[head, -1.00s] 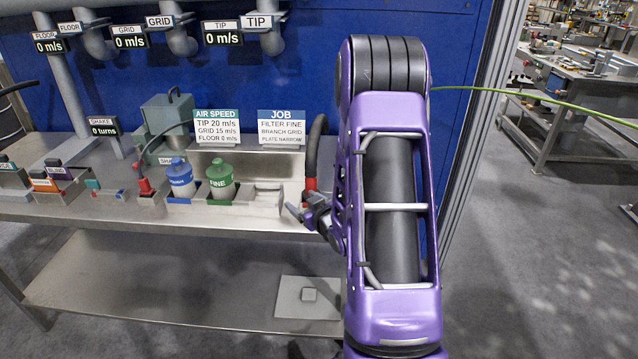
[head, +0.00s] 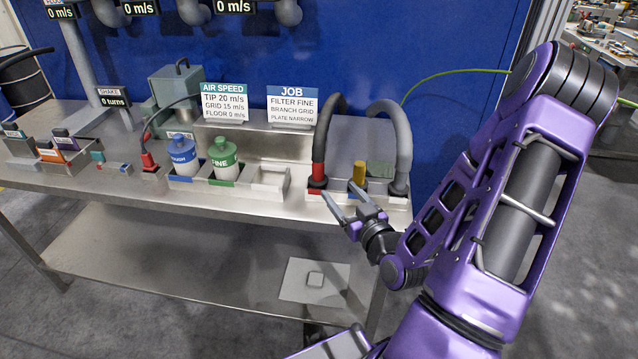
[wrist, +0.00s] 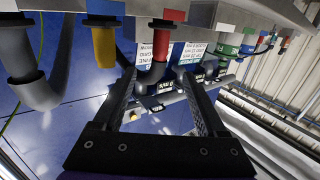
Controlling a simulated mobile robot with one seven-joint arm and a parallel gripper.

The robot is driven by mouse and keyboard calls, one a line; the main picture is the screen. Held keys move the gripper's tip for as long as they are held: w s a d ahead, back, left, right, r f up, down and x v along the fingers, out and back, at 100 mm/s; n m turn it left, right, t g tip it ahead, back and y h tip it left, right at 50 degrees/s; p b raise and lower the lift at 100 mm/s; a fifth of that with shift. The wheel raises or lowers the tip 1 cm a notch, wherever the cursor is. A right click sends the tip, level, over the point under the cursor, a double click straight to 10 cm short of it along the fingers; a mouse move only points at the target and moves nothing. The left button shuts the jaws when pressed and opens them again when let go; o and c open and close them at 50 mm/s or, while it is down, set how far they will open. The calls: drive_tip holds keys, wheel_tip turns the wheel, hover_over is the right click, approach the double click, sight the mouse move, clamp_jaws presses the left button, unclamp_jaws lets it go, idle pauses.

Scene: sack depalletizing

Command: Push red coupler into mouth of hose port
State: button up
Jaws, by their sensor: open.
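The red coupler (head: 318,172) stands upright on the end of a dark hose, in a holder at the right of the bench. In the wrist view the coupler (wrist: 172,16) hangs at the top, as that picture is inverted. My gripper (head: 338,190) is open and empty, in front of the bench's front edge, apart from the coupler. Its two fingers (wrist: 158,73) spread in the wrist view with nothing clearly held between them. I cannot tell for sure which fitting is the hose port; its mouth does not show clearly.
A yellow upright piece (head: 359,173) stands right of the coupler, and a thick grey hose (head: 404,150) drops beside it. An empty metal tray (head: 269,181), a green-topped bottle (head: 224,158) and a blue-topped bottle (head: 183,156) lie left.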

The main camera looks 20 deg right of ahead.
sight(318, 177)
drive_tip(key=b, duration=0.1)
drive_tip(key=w+b, duration=0.1)
drive_tip(key=b, duration=0.1)
drive_tip(key=shift+w+f, duration=0.15)
drive_tip(key=shift+f, duration=0.2)
drive_tip(key=w, duration=1.5)
drive_tip(key=shift+r, duration=0.15)
clamp_jaws()
